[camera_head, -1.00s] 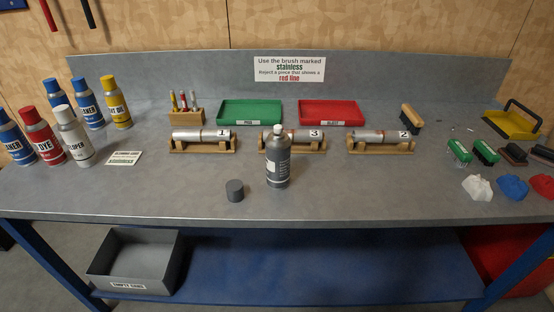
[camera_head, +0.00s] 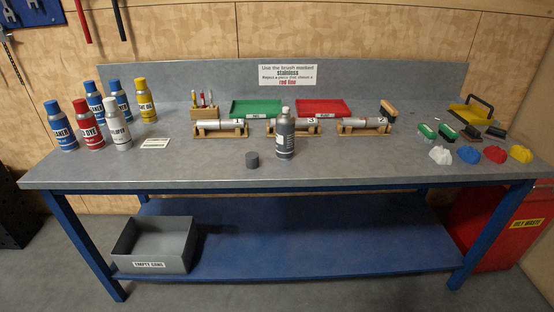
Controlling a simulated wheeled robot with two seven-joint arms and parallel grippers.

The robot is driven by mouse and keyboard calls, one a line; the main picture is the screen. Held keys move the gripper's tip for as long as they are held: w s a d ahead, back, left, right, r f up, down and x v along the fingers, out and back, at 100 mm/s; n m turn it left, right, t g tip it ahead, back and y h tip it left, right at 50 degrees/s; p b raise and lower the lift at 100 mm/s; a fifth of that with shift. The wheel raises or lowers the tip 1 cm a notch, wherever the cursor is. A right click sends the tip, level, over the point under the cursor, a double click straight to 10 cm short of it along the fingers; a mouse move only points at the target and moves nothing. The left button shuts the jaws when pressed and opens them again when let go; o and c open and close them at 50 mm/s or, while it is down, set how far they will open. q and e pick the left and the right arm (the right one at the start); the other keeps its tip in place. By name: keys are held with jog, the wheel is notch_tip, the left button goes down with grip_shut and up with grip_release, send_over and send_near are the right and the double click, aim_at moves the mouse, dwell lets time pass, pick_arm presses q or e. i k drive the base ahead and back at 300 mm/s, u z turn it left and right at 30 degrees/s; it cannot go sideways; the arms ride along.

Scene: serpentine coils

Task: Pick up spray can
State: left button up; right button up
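A grey spray can (camera_head: 285,138) with a pale nozzle stands upright near the middle of the workbench, in front of the metal pieces on wooden cradles. Its dark grey cap (camera_head: 252,159) sits on the bench just left of it. More spray cans stand at the left: blue cans (camera_head: 62,127), a red dye can (camera_head: 88,126), a white developer can (camera_head: 117,125) and a yellow can (camera_head: 146,102). Neither of my grippers shows in the head view.
The grey bench (camera_head: 200,173) has a clear front strip. Green (camera_head: 257,117) and red (camera_head: 325,116) trays stand at the back. Brushes and coloured cloths (camera_head: 468,155) lie at the right. An empty-cans bin (camera_head: 157,246) is on the blue lower shelf; a red waste bin (camera_head: 500,225) stands right.

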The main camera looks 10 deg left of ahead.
aim_at(285, 123)
jog(key=u, duration=1.85)
jog(key=k, duration=0.1)
jog(key=z, duration=2.95)
jog(key=i, duration=1.2)
jog(key=u, duration=0.75)
jog(key=i, duration=0.9)
jog(key=u, duration=0.95)
